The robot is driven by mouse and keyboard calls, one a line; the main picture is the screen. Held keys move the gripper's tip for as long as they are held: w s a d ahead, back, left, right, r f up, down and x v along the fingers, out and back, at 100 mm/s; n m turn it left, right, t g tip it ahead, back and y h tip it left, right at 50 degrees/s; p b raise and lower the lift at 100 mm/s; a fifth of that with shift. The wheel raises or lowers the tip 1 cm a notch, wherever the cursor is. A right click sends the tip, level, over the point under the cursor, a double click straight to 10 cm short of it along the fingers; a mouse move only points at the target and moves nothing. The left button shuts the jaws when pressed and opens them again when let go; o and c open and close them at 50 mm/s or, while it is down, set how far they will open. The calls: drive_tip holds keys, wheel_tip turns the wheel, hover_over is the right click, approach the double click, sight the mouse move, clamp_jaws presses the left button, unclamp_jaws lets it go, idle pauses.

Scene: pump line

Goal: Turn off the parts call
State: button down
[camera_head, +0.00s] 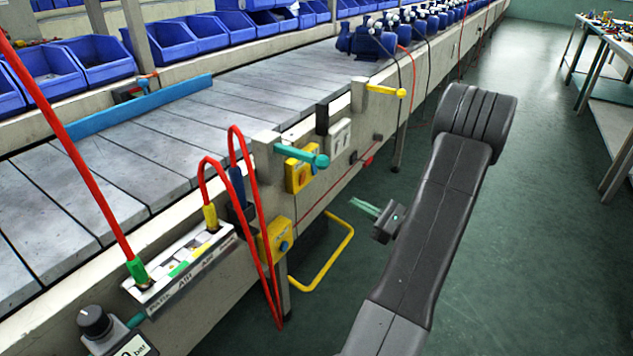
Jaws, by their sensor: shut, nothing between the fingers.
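My gripper (362,208) has green fingers, shut and empty. It is over the floor to the right of the conveyor side, near a yellow bent rail. No label that I can read marks the parts call.
A connector panel (185,269) carries red hoses (236,165) that loop in front of the conveyor side. A yellow bent rail (345,245) juts out low. Blue pumps (370,38) stand on the conveyor (255,90). The green floor (530,150) is clear; a workbench (610,95) stands far right.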

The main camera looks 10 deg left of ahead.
sight(304, 176)
drive_tip(key=b+x, duration=0.3)
drive_tip(key=x, duration=1.1)
drive_tip(key=shift+b, duration=0.4)
